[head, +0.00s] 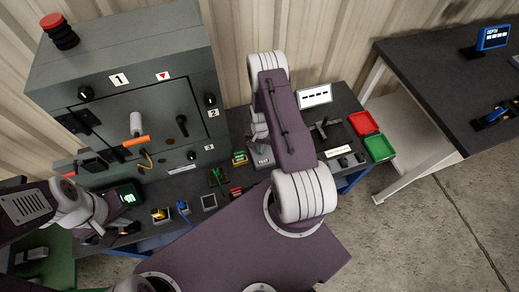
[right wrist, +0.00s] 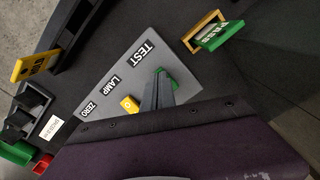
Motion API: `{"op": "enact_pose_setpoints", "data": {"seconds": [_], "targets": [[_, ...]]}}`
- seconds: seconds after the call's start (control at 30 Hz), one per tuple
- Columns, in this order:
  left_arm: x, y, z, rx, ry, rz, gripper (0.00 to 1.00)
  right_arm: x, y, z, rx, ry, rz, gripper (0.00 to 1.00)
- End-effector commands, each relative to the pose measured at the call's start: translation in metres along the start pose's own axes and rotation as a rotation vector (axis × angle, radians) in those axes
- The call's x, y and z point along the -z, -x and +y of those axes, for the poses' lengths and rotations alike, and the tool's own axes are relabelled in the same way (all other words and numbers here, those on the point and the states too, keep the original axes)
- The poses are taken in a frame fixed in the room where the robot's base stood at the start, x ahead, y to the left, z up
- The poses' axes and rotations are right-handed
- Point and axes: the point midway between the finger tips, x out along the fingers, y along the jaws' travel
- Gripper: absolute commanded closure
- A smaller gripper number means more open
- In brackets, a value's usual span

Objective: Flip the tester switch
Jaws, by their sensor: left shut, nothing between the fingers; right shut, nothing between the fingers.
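The tester is a grey sloped box (head: 264,160) on the bench, partly hidden by my right arm in the head view. In the right wrist view its panel (right wrist: 112,62) carries the labels TEST, LAMP and ZERO. A green switch part (right wrist: 173,76) sits beside TEST, and a yellow part (right wrist: 129,104) sits beside LAMP. My right gripper (right wrist: 158,88) is shut and empty, its fingertips right beside the green part; I cannot tell if they touch. My left gripper (head: 88,236) is shut and empty at the left, near a box with a green display (head: 126,196).
A green PASS tag stand (right wrist: 220,36) and a yellow tag (right wrist: 34,66) stand near the tester. Red (head: 363,123) and green (head: 379,148) trays lie at the bench's right end. A second table (head: 425,70) stands further right.

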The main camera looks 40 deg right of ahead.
Motion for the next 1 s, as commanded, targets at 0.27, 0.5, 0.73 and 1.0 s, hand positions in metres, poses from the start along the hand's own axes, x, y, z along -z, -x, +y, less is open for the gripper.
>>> {"op": "enact_pose_setpoints", "data": {"seconds": [0.27, 0.5, 0.73, 1.0], "targets": [[0.001, 0.009, 0.0, 0.0, 0.0, 0.0, 1.0, 0.0, 0.011, 0.0, 0.0, 0.0, 0.001, 1.0], [0.003, 0.029, 0.001, 0.0, 0.0, 0.0, 1.0, 0.001, 0.036, 0.0, 0.001, 0.0, 0.001, 1.0], [0.005, 0.046, 0.001, 0.0, 0.0, 0.0, 1.0, 0.0, 0.058, 0.0, 0.0, 0.0, 0.0, 1.0], [0.006, 0.054, 0.001, 0.0, 0.0, 0.0, 1.0, 0.0, 0.07, 0.0, 0.0, 0.0, 0.0, 1.0]]}}
